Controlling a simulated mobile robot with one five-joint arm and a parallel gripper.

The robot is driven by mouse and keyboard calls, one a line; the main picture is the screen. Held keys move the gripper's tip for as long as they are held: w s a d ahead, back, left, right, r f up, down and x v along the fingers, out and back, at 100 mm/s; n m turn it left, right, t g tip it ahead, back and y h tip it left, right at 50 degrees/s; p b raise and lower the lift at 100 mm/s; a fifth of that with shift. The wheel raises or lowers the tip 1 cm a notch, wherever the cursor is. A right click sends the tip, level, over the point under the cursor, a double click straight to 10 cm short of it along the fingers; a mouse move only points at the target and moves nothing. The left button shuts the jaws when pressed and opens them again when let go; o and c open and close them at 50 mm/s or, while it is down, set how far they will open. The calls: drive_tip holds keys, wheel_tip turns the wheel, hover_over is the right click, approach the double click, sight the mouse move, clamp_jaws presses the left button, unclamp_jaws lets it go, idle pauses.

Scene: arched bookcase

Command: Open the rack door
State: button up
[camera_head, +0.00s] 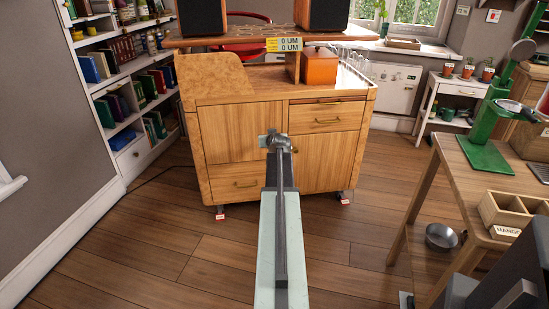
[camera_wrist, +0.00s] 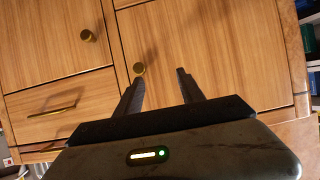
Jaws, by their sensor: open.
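A wooden cabinet (camera_head: 247,94) stands ahead, with an upper-left door (camera_head: 237,135), a lower-right door (camera_head: 325,163) and drawers, all shut. I cannot tell which door the task means. My gripper (camera_head: 276,136) is in front of the upper-left door near its right edge and hides part of it. In the wrist view the view is turned over; my gripper (camera_wrist: 159,76) is open and empty, facing that door (camera_wrist: 210,45). Its round brass knob (camera_wrist: 139,68) shows just beyond the left fingertip, not between the fingers. The other door's knob (camera_wrist: 87,36) is further left.
A drawer with a brass handle (camera_head: 328,121) is right of my gripper, another drawer (camera_head: 245,184) below left. A white bookcase (camera_head: 128,80) stands left. A wooden table (camera_head: 475,185) with a green stand is at right, a metal bowl (camera_head: 441,237) beneath. Floor around the cabinet is clear.

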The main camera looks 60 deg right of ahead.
drive_tip(key=w+d+f+b, duration=0.1)
drive_tip(key=d+f+b, duration=0.2)
drive_tip(key=d, duration=0.5)
drive_tip(key=shift+w+d+f+m+h, duration=0.25)
drive_tip(key=shift+w+d+m+h, duration=0.05)
drive_tip(key=shift+w+d, duration=0.1)
drive_tip(key=shift+a, duration=0.1)
drive_tip(key=shift+c, duration=0.4)
clamp_jaws()
drive_tip(key=shift+s, duration=0.1)
idle(0.5)
